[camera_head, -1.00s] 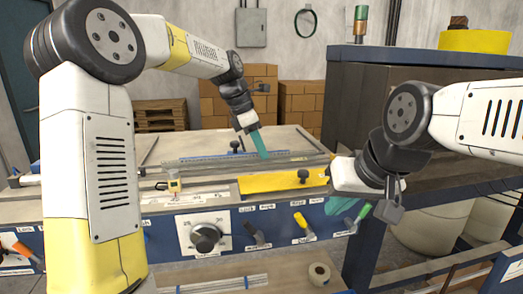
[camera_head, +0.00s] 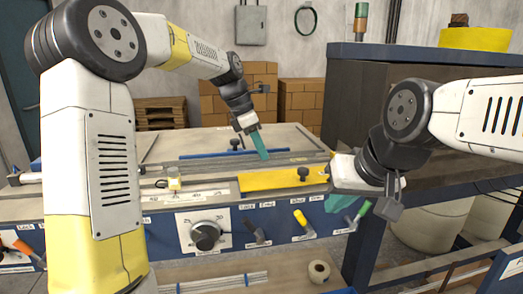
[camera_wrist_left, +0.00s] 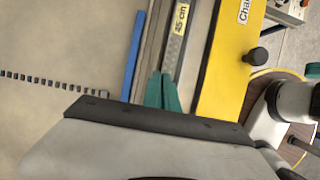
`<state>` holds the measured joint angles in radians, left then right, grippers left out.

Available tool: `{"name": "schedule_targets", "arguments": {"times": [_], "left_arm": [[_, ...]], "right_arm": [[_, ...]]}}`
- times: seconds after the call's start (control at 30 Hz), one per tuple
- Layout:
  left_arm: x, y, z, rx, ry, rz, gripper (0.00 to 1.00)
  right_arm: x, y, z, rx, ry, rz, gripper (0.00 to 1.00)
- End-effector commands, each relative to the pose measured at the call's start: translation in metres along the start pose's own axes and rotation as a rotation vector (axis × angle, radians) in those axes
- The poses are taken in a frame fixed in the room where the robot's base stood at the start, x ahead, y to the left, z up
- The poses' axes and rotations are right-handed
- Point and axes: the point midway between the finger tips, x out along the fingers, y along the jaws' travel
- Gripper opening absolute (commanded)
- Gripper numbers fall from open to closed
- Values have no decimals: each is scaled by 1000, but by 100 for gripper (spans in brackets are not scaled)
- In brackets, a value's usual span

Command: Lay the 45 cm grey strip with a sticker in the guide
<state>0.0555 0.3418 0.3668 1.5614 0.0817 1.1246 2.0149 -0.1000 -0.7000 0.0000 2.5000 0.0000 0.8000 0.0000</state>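The blue bar (camera_head: 213,154) lies behind the channel. The yellow plate (camera_head: 262,181) with a black knob (camera_head: 303,174) lies in front. The bench front has a dial (camera_head: 206,236) and several levers. A tape roll (camera_head: 319,271) stands on the lower shelf. A dark cabinet (camera_head: 375,95) stands at right.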

Motion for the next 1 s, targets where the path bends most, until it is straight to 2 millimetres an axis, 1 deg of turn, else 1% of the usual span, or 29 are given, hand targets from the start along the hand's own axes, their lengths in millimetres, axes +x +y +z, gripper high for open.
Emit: {"name": "schedule_targets", "arguments": {"times": [0.9,0.93,1.0], "left_arm": [[10,-1,-5,-2,6,-9,0],[10,-1,-5,-2,6,-9,4],[10,-1,-5,-3,6,-10,18]], "right_arm": [[0,0,0,0,0,0,0],[0,0,0,0,0,0,0],[0,0,0,0,0,0,0]]}}
